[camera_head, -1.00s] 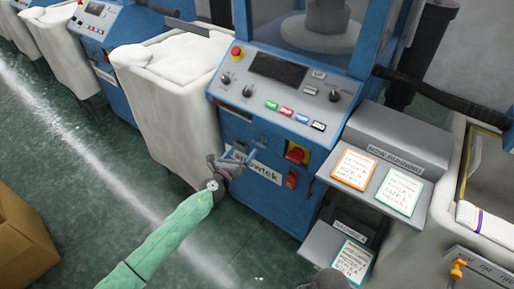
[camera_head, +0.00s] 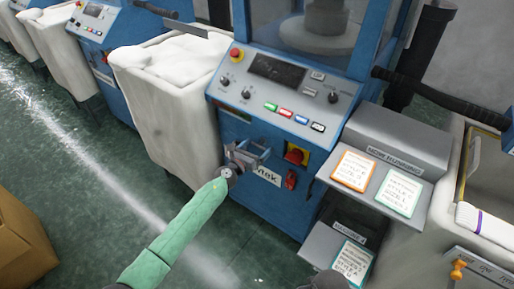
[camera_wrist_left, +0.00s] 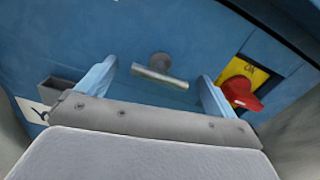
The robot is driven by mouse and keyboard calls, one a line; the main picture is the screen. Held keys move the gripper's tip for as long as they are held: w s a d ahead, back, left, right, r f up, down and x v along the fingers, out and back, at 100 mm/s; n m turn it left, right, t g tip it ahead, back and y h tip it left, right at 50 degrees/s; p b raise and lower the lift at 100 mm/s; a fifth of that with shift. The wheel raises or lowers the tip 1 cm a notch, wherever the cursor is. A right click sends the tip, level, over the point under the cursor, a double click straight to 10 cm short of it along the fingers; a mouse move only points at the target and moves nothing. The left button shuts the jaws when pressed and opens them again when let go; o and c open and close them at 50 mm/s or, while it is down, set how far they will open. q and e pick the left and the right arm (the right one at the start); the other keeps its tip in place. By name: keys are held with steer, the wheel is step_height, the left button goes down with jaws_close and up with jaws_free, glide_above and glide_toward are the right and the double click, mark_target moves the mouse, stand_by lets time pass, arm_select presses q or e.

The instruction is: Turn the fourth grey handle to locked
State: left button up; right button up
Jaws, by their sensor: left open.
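A grey T-shaped handle (camera_wrist_left: 160,72) sits on the blue front panel of the knitting machine, its bar tilted slightly down to the right. In the left wrist view it lies between my two open light-blue fingers (camera_wrist_left: 155,85), with clear gaps on both sides. In the head view my left gripper (camera_head: 252,152) is at the machine's front panel, below the control console, and covers the handle there. No lock marking by the handle is readable. My right gripper cannot be made out.
A red rotary switch (camera_wrist_left: 241,93) on a yellow plate is just right of my fingers. A white fabric bin (camera_head: 170,100) stands close on the left. Grey shelves with cards (camera_head: 354,168) jut out on the right. A cardboard box (camera_head: 22,240) is on the floor.

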arm_select(q)
steer(key=shift+w+d, duration=0.1)
steer(key=shift+w, duration=0.05)
steer(key=c, duration=0.9)
steer(key=shift+n, duration=0.3)
steer(key=shift+c, duration=0.2)
steer(key=shift+n+p, duration=2.3)
steer(key=shift+n, duration=6.5)
arm_select(e)
step_height(320, 180, down, 19)
steer(key=s+d, duration=0.1)
steer(key=shift+s, duration=0.15)
steer(key=shift+d+r, duration=0.15)
steer(key=shift+d, duration=0.05)
arm_select(q)
steer(key=o, duration=0.9)
